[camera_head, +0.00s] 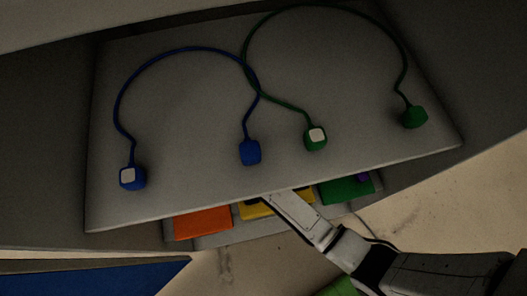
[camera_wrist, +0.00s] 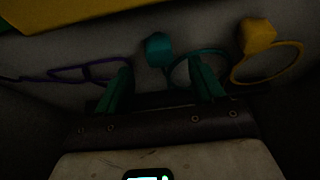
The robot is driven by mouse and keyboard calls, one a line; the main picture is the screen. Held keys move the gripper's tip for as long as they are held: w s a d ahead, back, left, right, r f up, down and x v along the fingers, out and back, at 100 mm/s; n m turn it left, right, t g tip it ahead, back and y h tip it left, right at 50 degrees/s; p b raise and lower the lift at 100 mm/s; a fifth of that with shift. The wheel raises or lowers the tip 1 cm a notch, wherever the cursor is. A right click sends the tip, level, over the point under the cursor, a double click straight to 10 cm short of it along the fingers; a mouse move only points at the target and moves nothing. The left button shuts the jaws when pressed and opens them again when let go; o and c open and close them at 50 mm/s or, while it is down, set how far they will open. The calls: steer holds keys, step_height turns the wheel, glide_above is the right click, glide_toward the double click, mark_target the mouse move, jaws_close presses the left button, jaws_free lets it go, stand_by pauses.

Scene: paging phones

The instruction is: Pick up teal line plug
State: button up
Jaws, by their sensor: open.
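The teal line plug (camera_wrist: 157,48) shows at the top middle of the wrist view, a small rounded block in dim light. A thin teal cord curves to its right, running behind the right finger. My gripper (camera_wrist: 160,68) is open, with its two dark green fingers apart. The plug appears beyond the fingertips, in the gap between them and nearer the left finger. Nothing is held. In the head view the gripper is hidden under the grey upper shelf, and the teal plug does not show.
A yellow plug (camera_wrist: 257,33) with a looped cord lies close on the right, a purple cord (camera_wrist: 85,72) on the left. The grey upper shelf (camera_head: 190,120) bears blue and green corded plugs. Below its edge are orange (camera_head: 203,224), yellow and green panels.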

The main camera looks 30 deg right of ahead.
steer(key=b+x, duration=0.1)
steer(key=x, duration=0.3)
steer(key=shift+w+f, duration=0.1)
steer(key=shift+f, duration=0.1)
steer(key=c, duration=1.1)
steer(key=shift+c, duration=0.2)
